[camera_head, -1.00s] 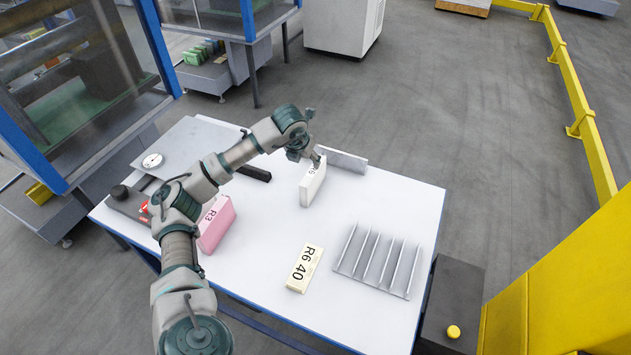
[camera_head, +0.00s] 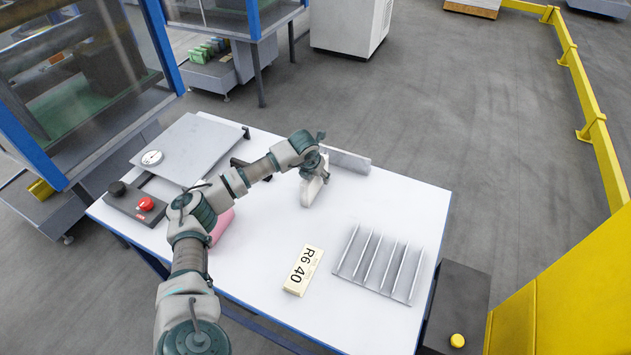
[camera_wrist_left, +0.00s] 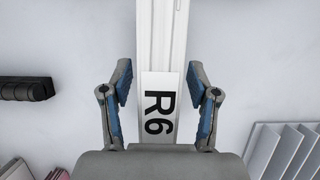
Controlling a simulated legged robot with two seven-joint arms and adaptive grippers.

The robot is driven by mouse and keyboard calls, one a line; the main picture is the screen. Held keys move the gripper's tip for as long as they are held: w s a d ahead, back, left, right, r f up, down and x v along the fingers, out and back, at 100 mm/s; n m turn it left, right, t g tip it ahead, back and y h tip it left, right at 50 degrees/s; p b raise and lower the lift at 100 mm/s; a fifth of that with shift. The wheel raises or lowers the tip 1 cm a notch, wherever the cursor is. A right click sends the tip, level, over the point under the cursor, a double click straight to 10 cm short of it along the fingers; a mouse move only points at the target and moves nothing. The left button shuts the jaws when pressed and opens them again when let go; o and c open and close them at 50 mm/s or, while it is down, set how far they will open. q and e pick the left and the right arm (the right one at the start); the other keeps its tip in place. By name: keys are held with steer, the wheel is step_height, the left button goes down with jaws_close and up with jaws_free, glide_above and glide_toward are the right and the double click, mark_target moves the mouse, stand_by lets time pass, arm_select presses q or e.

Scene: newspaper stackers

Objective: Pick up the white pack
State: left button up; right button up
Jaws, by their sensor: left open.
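In the wrist view my left gripper (camera_wrist_left: 160,90) is open, with a clear gap between each blue finger pad and the pack. The gripper and wrist hide the upper part of the pack in the head view. My right gripper is not in view.
A cream R6 40 pack (camera_head: 303,270) lies near the table's front, beside a grey slotted rack (camera_head: 378,264). A pink pack (camera_head: 222,225) is partly behind my arm. A low grey plate (camera_head: 348,160) stands behind the white pack. A control box (camera_head: 137,204) sits at left.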

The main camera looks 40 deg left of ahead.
arm_select(q)
steer(key=shift+f, duration=0.25)
stand_by(0.6)
jaws_close()
